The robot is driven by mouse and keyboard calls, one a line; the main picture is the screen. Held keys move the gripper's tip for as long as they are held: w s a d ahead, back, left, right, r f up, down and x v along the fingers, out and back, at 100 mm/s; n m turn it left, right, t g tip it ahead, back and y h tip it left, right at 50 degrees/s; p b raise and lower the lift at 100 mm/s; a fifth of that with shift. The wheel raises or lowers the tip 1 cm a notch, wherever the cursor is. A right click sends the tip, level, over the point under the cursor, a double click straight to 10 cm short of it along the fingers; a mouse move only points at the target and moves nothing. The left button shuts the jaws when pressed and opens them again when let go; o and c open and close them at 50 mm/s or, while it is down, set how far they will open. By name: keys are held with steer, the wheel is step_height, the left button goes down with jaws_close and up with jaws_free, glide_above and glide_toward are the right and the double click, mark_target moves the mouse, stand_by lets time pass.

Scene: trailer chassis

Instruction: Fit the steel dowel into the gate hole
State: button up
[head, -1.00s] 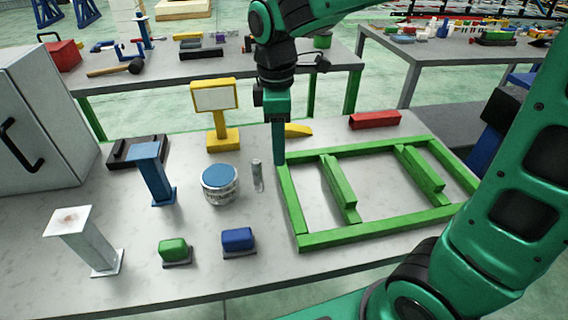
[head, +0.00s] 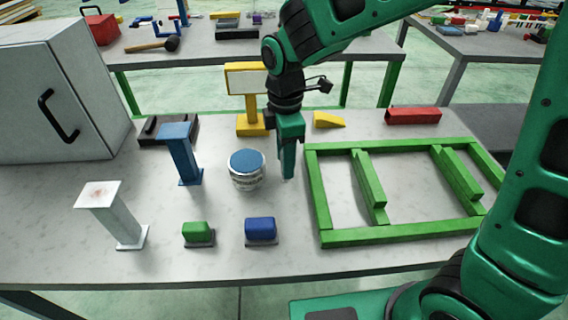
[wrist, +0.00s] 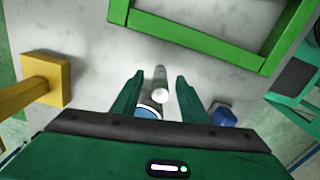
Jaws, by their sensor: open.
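The steel dowel (wrist: 159,86) is a short grey cylinder with a bright end, seen in the wrist view between the two fingers of my gripper (wrist: 159,77). My gripper is open, with a gap on each side of the dowel. In the head view my gripper (head: 288,174) points down beside the round blue-topped tin (head: 247,166) and hides most or all of the dowel. The green frame (head: 322,205) lies flat on the table just right of my gripper. I cannot make out the gate hole in either view.
A blue post (head: 180,155) and a white post (head: 113,215) stand to the left. A green block (head: 198,232) and a blue block (head: 261,229) sit in front. A yellow stand (head: 252,122), yellow wedge (head: 328,120) and red bar (head: 412,116) are behind.

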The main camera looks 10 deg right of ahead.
steer(key=shift+f, duration=1.6)
jaws_close()
steer(key=shift+w+r, duration=0.1)
steer(key=shift+r, duration=0.05)
